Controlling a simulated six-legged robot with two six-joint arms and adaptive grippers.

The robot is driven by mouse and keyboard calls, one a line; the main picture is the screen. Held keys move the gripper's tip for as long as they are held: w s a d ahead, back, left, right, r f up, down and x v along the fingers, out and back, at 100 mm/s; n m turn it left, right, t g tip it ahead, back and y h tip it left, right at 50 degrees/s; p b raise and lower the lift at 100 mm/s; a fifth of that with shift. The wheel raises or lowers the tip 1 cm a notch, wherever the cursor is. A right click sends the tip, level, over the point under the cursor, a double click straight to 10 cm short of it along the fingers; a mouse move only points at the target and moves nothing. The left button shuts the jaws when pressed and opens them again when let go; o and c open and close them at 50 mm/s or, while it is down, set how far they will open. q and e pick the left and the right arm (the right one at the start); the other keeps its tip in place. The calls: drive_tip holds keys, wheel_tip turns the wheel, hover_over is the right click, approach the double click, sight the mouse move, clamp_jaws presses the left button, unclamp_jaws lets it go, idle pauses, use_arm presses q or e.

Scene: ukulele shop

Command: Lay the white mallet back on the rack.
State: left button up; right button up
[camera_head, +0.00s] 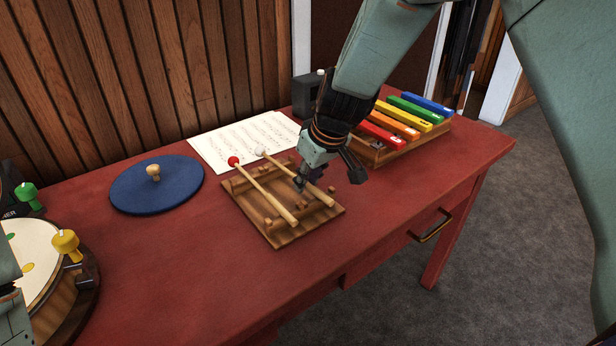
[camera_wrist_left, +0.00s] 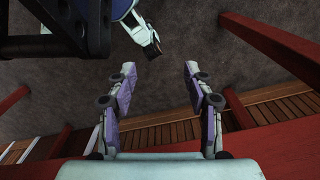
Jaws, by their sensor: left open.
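The white mallet (camera_head: 284,172), with a pale round head and a wooden handle, lies along the right side of the wooden rack (camera_head: 277,241). A red-headed mallet (camera_head: 270,195) lies beside it on the left. My right gripper (camera_head: 328,180) is open, its fingers apart, over the white mallet's handle and hiding part of it. Whether a finger touches the handle I cannot tell. My left gripper (camera_wrist_left: 158,72) is open and empty in the left wrist view, with carpet beyond its fingers.
A colored-bar xylophone (camera_head: 408,125) stands close behind my right gripper. A music sheet (camera_head: 238,141) lies behind the rack, and a blue disc with a knob (camera_head: 160,188) is to the left. A drum (camera_head: 35,260) is at far left. The red tabletop (camera_head: 180,270) is clear in front.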

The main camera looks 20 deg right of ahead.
drive_tip(key=shift+o, duration=1)
drive_tip(key=v, duration=1.2)
drive_tip(key=shift+s, duration=0.2)
